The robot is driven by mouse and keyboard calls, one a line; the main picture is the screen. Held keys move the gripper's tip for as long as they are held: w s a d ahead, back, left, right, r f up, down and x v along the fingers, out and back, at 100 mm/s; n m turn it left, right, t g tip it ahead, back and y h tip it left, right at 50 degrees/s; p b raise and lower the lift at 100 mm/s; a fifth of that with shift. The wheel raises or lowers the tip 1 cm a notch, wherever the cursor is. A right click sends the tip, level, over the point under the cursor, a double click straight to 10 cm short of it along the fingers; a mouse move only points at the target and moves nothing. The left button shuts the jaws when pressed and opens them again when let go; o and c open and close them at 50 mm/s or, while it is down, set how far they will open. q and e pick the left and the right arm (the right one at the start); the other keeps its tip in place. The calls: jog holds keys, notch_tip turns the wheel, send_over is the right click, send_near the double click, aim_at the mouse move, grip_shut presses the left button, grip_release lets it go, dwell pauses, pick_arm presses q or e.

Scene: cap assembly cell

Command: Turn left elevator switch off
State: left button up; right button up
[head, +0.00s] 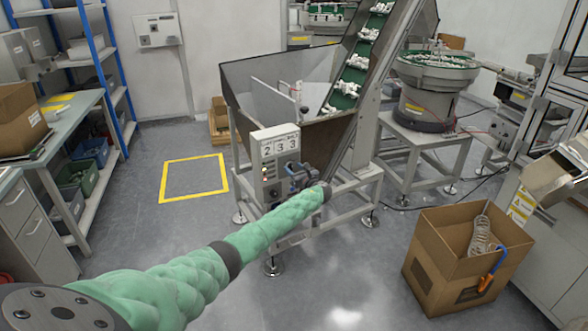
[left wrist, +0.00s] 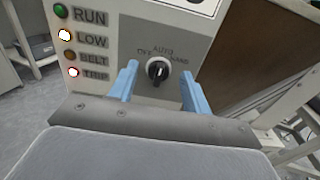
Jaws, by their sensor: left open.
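The elevator control box (head: 275,165) stands on the frame of the hopper elevator, with a number plate reading 2 3 3 on top. The knob's bar looks roughly upright, towards AUTO. My left gripper (head: 305,178) is in front of the box. In the left wrist view its blue fingers (left wrist: 159,78) are open, one on each side of the knob, with visible gaps to it. My right gripper is out of view.
The lamps LOW (left wrist: 65,35) and TRIP (left wrist: 73,72) are lit; RUN and BELT look dim. A cardboard box (head: 465,255) stands on the floor at the right. A workbench (head: 65,130) and shelves are at the left. The yellow-marked floor square (head: 193,178) is clear.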

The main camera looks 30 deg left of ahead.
pick_arm(q)
jog(key=shift+w+a, duration=0.15)
jog(key=shift+a, duration=0.15)
jog(key=c, duration=1)
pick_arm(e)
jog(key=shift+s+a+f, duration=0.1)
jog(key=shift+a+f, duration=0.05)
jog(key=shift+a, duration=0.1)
pick_arm(q)
jog(key=shift+f+n+b, duration=0.1)
jog(key=shift+n+b, duration=0.5)
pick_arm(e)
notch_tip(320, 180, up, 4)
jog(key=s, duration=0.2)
pick_arm(q)
jog(key=n+b, duration=0.7)
jog(key=shift+s+f, duration=0.1)
jog(key=shift+s, duration=0.1)
jog(key=shift+a, duration=0.1)
jog(key=shift+n, duration=0.4)
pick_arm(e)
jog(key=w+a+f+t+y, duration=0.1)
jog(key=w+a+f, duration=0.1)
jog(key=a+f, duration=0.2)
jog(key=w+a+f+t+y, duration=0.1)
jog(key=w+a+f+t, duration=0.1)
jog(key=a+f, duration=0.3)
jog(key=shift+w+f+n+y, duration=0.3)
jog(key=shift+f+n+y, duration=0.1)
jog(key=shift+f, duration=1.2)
